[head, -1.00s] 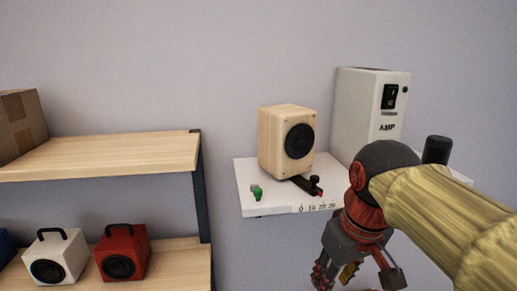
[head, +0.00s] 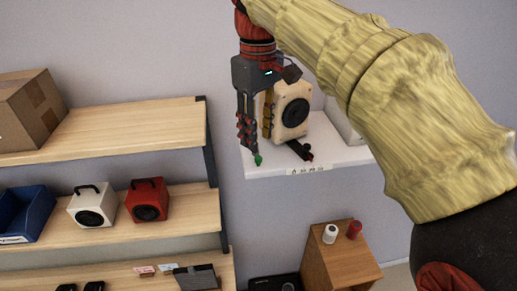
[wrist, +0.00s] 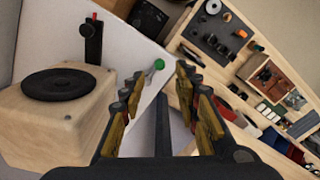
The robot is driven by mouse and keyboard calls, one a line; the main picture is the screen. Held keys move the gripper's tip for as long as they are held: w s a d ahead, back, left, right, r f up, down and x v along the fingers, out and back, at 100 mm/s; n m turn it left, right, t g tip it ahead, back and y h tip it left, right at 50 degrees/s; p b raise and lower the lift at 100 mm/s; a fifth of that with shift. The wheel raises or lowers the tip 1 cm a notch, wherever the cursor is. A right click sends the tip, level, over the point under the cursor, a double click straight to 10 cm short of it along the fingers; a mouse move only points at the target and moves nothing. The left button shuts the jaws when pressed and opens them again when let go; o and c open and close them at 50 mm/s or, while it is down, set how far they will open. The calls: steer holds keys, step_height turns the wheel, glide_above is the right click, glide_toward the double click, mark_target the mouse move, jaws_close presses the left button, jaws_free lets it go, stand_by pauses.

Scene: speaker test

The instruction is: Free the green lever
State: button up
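The small green lever (head: 258,159) is at the front left of the white wall shelf (head: 340,152). In the wrist view the green lever (wrist: 159,65) shows ahead, between the fingertips and a little beyond them. My gripper (head: 256,142) points down above it, fingers apart and empty. The wrist view also shows my gripper (wrist: 158,88) open. A pale wooden speaker (head: 293,108) with a black cone stands right of the fingers; in the wrist view the speaker (wrist: 62,102) is close beside the left finger. Whether they touch is unclear.
A black lever with a red tip (head: 300,150) lies at the shelf's front. The white amp (head: 342,118) is mostly hidden behind my arm. A rack at left holds a carton (head: 28,112), a blue bin (head: 24,213), and white and red speakers. A wooden cabinet (head: 340,262) stands below.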

mark_target(258, 157)
step_height(258, 157, down, 7)
steer(key=shift+r, duration=0.15)
steer(key=shift+c, duration=0.9)
